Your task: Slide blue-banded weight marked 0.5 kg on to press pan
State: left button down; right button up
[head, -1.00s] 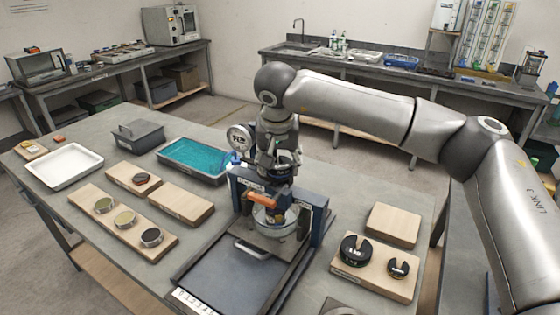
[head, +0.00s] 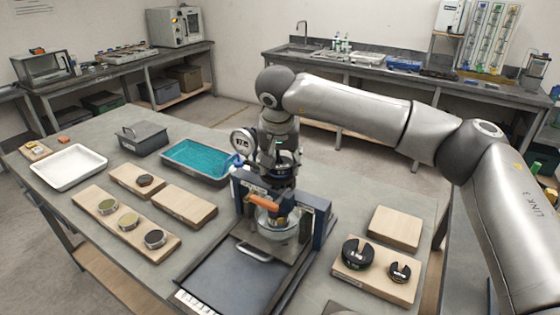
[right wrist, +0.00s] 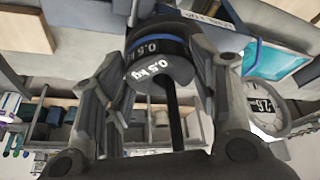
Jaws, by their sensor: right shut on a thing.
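The blue-banded weight marked 0.5 kg (right wrist: 158,62) is black and slotted, and sits between the fingers of my right gripper (right wrist: 163,100) in the right wrist view. A dark rod (right wrist: 175,125) runs at its slot. In the head view my right gripper (head: 278,172) points down over the top of the press (head: 318,222), shut on the weight. The press pan cannot be made out clearly behind the gripper and frame, so I cannot tell whether the weight touches it. My left gripper is not in view.
A round dial (head: 242,141) stands close left of the gripper. Two slotted weights (head: 357,253) lie on a wooden board at right. A teal-filled tray (head: 195,158) and sample boards lie left.

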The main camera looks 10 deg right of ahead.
jog(key=shift+w+p, duration=0.45)
jog(key=shift+w, duration=0.35)
jog(key=shift+f, duration=0.35)
dwell(0.7)
jog(key=o, duration=1.3)
jog(key=shift+c, duration=0.2)
jog(key=shift+f, duration=0.15)
jog(key=shift+a, duration=0.1)
jog(key=shift+p+v, duration=1.5)
jog(key=shift+v, duration=2.1)
